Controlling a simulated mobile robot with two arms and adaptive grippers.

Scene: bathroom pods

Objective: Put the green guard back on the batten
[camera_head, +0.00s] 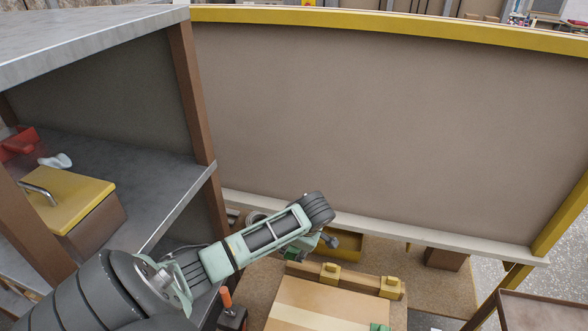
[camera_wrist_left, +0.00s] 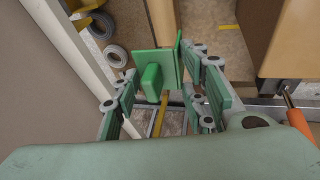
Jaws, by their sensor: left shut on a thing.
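My left gripper (camera_head: 326,238) reaches out over the low bench, its arm coming in from the lower left. In the left wrist view the gripper (camera_wrist_left: 165,78) is shut on the green guard (camera_wrist_left: 152,80), a flat plate with a raised block, held between the two fingers. In the head view the guard is mostly hidden by my wrist. A wooden batten (camera_head: 357,281) with yellow blocks on it lies just below and right of the gripper. The guard appears apart from it. My right gripper is not in view.
A large brown panel (camera_head: 380,130) with a pale lower ledge stands behind the gripper. A shelf (camera_head: 120,175) holds a yellow-lidded box (camera_head: 68,197) at left. An orange-handled tool (camera_head: 226,299) stands near my arm. Grey rings (camera_wrist_left: 115,55) lie below. Another green piece (camera_head: 380,327) shows at the bottom edge.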

